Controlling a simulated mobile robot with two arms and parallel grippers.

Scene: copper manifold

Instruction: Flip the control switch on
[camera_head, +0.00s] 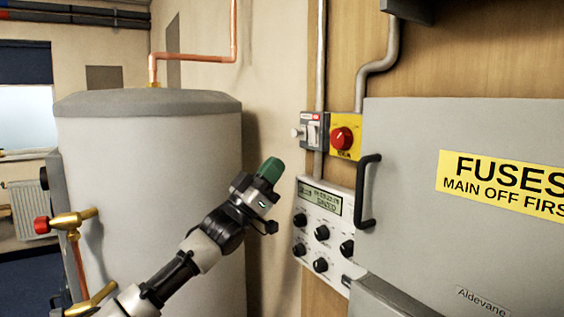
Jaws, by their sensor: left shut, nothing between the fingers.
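A grey switch box (312,131) with a light rocker or lever and a small red label is mounted on the wooden board. It is the likeliest control switch; its on or off position is too small to tell. Right beside it is a red rotary knob (342,138) on a yellow plate. Below is a white control panel (318,262) with a display and several black knobs. My left gripper (270,170), with a green end, is shut and empty. In the picture it is left of and below the switch box, apart from it. My right gripper is not in view.
A large grey fuse cabinet (410,200) with a black handle (368,190) stands out at the right. A grey cylindrical tank (150,190) with copper pipes and a red-handled valve (60,222) fills the left. Grey conduits run above the switches.

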